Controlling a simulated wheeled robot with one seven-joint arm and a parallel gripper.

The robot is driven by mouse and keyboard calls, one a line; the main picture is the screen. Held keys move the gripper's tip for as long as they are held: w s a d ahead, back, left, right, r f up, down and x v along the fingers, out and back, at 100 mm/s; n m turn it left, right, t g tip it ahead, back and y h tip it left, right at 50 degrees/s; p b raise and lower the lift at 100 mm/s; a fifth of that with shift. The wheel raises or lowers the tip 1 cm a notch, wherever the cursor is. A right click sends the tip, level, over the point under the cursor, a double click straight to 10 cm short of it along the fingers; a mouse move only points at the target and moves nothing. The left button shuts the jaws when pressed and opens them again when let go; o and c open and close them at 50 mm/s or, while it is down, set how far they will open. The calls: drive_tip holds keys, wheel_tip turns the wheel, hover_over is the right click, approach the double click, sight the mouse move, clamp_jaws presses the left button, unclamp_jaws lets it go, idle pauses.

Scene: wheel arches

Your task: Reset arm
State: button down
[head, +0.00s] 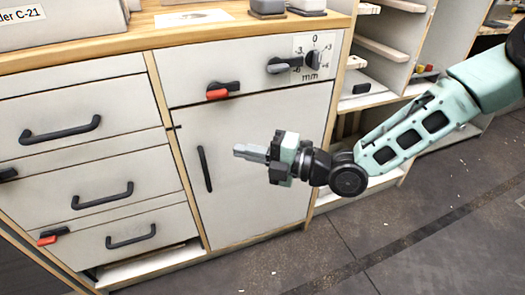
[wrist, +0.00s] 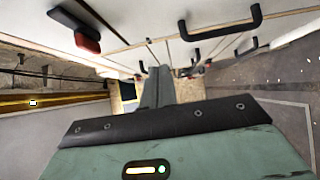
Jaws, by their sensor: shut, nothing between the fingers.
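My arm reaches in from the right in the head view. My gripper (head: 249,153) is in the air in front of the cabinet door (head: 240,175), with its fingers pointing left. The fingers are together and hold nothing. In the wrist view, the shut fingers (wrist: 158,88) show beyond the dark edge of my gripper's body. The gripper looks clear of the door and its upright black handle (head: 204,169), though the exact gap cannot be told.
Drawers with black handles (head: 60,130) stand at left. Above the door, a panel has a red-tipped latch (head: 222,91) and a dial (head: 313,60). Open shelves (head: 378,95) stand behind my arm. The wooden worktop (head: 120,43) holds boxes. The floor (head: 400,235) at lower right is clear.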

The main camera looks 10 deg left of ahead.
drive_tip(key=s+d+f+m+h, duration=0.1)
drive_tip(key=s+d+m+h, duration=0.2)
drive_tip(key=d+m+h, duration=0.35)
drive_tip(key=s+d+f+m+h, duration=0.1)
drive_tip(key=s+d+m+h, duration=0.2)
drive_tip(key=d+m+h, duration=0.4)
drive_tip(key=s+d+r+m+g+h, duration=0.2)
drive_tip(key=s+d+r+m+h, duration=0.35)
drive_tip(key=s+d+m, duration=0.75)
wheel_tip(320, 180, up, 31)
drive_tip(key=s+y+p, duration=0.1)
drive_tip(key=p, duration=2.9)
drive_tip(key=shift+a+y, duration=0.4)
drive_tip(key=shift+s+m, duration=0.1)
drive_tip(key=shift+m, duration=0.15)
